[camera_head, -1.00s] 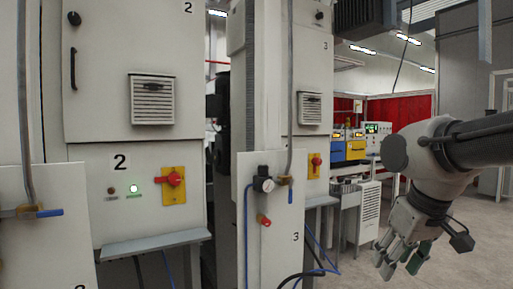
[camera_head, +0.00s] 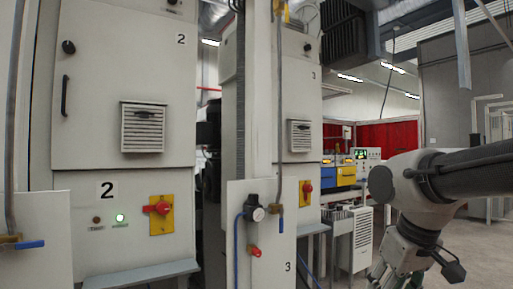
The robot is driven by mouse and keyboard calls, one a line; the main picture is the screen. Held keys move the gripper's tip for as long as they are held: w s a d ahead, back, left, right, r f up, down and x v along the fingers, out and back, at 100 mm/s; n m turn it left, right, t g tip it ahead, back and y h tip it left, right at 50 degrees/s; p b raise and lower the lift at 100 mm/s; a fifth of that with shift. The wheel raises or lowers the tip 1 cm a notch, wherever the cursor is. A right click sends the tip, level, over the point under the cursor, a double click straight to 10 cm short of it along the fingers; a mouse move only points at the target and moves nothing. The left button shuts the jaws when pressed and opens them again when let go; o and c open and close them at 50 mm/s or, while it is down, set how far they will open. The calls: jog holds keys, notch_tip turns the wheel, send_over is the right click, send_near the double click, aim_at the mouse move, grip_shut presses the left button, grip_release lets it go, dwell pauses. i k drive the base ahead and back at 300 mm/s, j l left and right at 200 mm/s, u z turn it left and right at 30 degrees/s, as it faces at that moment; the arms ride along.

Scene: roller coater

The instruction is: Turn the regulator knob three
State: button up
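The panel marked 3 (camera_head: 273,237) stands at the middle of the head view. On it is a regulator (camera_head: 253,209) with a black knob (camera_head: 252,199) on top and a round gauge. A red knob (camera_head: 255,251) sits below on the same panel. My gripper (camera_head: 393,280) hangs at the bottom edge, to the right of the panel and apart from it. Its fingers look spread and empty, but the tips are cut off by the frame edge.
Cabinet 2 (camera_head: 85,120) at the left has a red switch on a yellow plate (camera_head: 161,215). Cabinet 3 (camera_head: 298,85) stands behind the panel. A cart (camera_head: 352,240) stands behind. Open floor lies right.

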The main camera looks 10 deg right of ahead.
aim_at(253, 198)
jog(key=i+l, duration=0.1)
jog(key=l, duration=0.3)
jog(key=i+l, duration=0.1)
jog(key=l, duration=0.3)
jog(key=i+l, duration=0.1)
jog(key=l, duration=0.3)
jog(key=i+l+u, duration=0.1)
jog(key=l, duration=0.25)
